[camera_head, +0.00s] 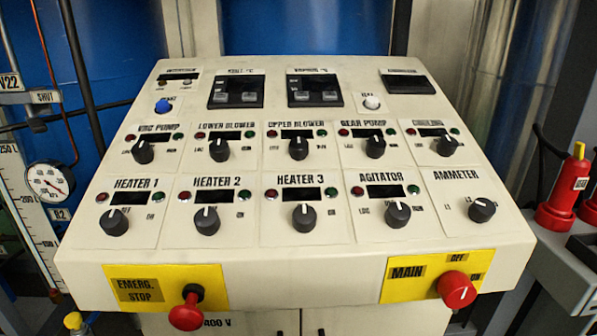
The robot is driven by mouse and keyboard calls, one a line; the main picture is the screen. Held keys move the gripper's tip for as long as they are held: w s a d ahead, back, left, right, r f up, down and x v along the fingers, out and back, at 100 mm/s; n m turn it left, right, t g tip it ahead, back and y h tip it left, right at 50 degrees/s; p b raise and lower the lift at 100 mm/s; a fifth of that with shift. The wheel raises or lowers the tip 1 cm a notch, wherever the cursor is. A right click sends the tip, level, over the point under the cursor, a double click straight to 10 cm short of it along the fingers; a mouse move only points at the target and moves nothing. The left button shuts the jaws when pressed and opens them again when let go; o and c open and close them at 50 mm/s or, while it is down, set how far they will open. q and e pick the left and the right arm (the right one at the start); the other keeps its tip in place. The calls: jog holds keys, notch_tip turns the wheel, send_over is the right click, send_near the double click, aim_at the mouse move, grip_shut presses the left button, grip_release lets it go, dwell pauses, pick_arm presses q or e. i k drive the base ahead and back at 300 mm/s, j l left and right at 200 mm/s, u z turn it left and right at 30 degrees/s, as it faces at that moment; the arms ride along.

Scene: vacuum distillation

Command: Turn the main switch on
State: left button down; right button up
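The main switch (456,289) is a round red knob on a yellow plate (400,278) marked MAIN, at the lower right of the control panel's front face. OFF is printed above the knob and ON to its upper right. A short white mark on the knob looks roughly upright, nearer to OFF than ON, but it is small. Neither of my grippers is in view, and nothing touches the knob.
The sloped beige control panel (250,262) carries rows of black knobs. A red emergency stop button (186,315) sticks out at lower left. A pressure gauge (49,181) stands at left, red equipment (562,198) at right. The space before the panel looks clear.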

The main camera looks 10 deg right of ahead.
aim_at(454, 287)
jog(key=k+z, duration=0.1)
jog(key=z, duration=1.2)
jog(key=i+l+u, duration=0.1)
jog(key=l+u, duration=0.25)
jog(key=l, duration=0.3)
jog(key=l+u, duration=0.3)
jog(key=l, duration=0.3)
